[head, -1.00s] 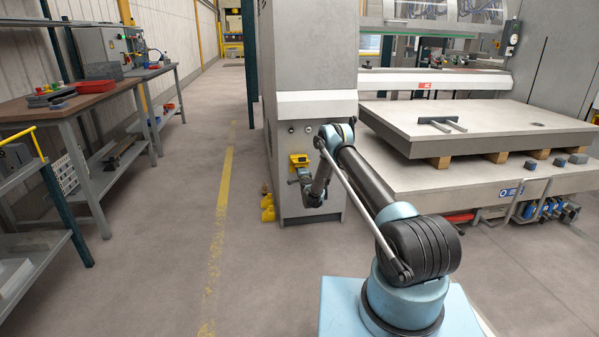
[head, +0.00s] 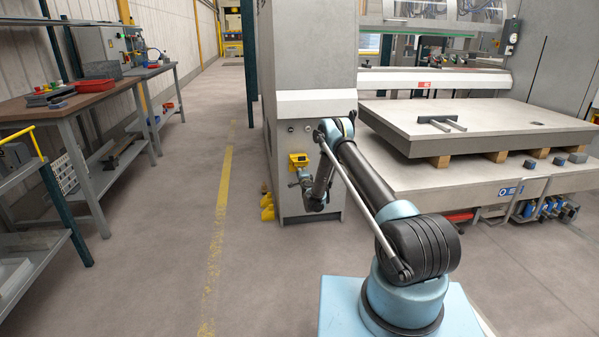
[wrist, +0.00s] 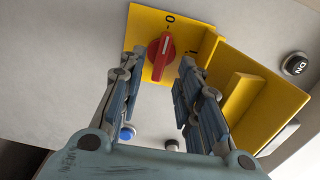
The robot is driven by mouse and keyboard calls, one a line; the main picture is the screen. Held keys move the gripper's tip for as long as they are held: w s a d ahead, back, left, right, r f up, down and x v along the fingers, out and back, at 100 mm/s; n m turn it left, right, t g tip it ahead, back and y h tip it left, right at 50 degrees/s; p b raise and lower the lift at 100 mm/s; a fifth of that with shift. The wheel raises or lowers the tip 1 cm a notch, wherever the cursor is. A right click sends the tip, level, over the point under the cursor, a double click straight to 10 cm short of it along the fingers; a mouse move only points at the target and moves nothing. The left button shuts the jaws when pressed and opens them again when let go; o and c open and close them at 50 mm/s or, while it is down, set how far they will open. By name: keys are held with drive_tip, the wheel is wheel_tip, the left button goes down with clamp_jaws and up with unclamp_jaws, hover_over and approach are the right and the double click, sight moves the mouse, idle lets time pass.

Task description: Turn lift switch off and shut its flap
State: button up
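The lift switch is a red knob (wrist: 161,57) on a yellow plate (wrist: 143,27) in the wrist view. The knob's white mark points up toward the "0". The yellow flap (wrist: 262,85), with a raised rib, stands open to the right of the plate. My gripper (wrist: 162,64) is open, its fingertips on either side of the knob with visible gaps. Whether the tips reach past the knob's face I cannot tell. In the head view the yellow switch box (head: 299,159) sits on the grey cabinet front, with my gripper just below it, too small for detail.
A blue button (wrist: 127,132) is below the plate. Yellow pedals (head: 267,205) stand on the floor by the cabinet. A stacked sheet table (head: 480,125) is at right; the aisle left is clear.

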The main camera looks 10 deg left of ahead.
drive_tip(key=v, duration=0.8)
